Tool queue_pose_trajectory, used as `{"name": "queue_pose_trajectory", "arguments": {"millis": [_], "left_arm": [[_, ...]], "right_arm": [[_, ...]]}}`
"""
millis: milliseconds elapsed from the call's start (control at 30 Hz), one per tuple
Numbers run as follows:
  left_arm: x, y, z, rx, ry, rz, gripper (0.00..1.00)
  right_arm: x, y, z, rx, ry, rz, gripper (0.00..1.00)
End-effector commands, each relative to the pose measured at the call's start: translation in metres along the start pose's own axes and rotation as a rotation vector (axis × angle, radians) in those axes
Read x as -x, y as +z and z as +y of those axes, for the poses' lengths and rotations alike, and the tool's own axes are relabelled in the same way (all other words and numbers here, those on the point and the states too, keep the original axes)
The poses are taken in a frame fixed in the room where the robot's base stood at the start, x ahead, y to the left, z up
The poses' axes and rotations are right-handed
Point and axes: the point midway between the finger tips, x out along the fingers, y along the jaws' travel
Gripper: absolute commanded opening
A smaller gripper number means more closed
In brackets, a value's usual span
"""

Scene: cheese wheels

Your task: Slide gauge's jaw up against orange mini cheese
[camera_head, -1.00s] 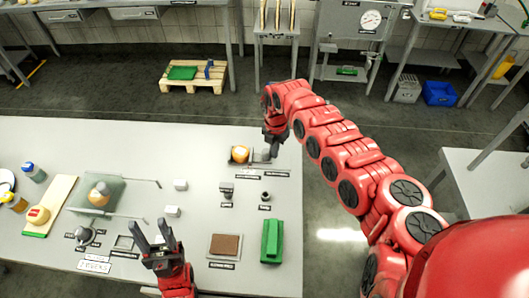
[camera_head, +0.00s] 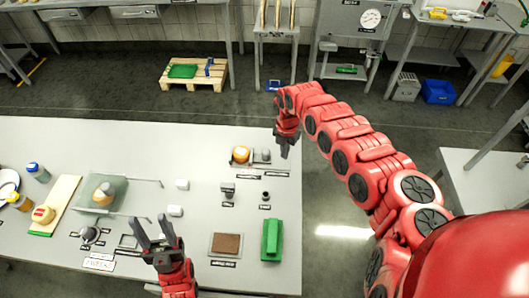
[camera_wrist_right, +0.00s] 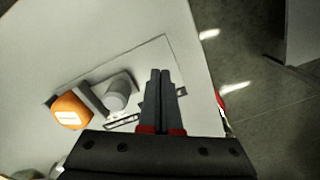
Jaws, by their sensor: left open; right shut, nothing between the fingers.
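The orange mini cheese (camera_head: 241,154) sits on the gauge at the table's far right; it also shows in the right wrist view (camera_wrist_right: 70,113). The gauge's grey jaw (camera_wrist_right: 92,98) stands right beside the cheese; whether they touch I cannot tell. A grey round knob (camera_wrist_right: 117,93) is on the jaw's other side. My right gripper (camera_head: 285,154) is shut and empty, off to the right of the knob and apart from it; its fingers also show in the wrist view (camera_wrist_right: 160,74). My left gripper (camera_head: 155,226) is open and empty over the table's front.
A brown square plate (camera_head: 227,243) and a green block (camera_head: 272,240) lie at the front right. Small weights (camera_head: 228,190) and white blocks (camera_head: 182,184) stand mid-table. A glassy board (camera_head: 98,207) with a cheese is further left. The table's right edge is close to the gauge.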

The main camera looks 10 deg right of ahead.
Motion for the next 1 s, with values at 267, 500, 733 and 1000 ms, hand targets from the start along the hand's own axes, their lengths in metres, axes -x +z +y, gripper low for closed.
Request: {"name": "queue_pose_trajectory", "arguments": {"millis": [267, 500, 733, 1000], "left_arm": [[-0.022, -0.004, -0.001, 0.0, 0.0, 0.0, 0.5], [-0.04, -0.007, -0.002, 0.0, 0.0, 0.0, 0.5], [-0.054, -0.009, -0.003, 0.0, 0.0, 0.0, 0.5], [-0.053, -0.009, -0.003, 0.0, 0.0, 0.0, 0.5]], "right_arm": [[0.031, 0.001, 0.0, -0.001, 0.001, -0.002, 0.0], [0.058, 0.001, 0.0, -0.001, 0.001, -0.003, 0.0], [0.079, 0.001, 0.0, -0.001, 0.001, -0.002, 0.0], [0.079, 0.0, 0.0, -0.001, 0.0, -0.001, 0.0]]}}
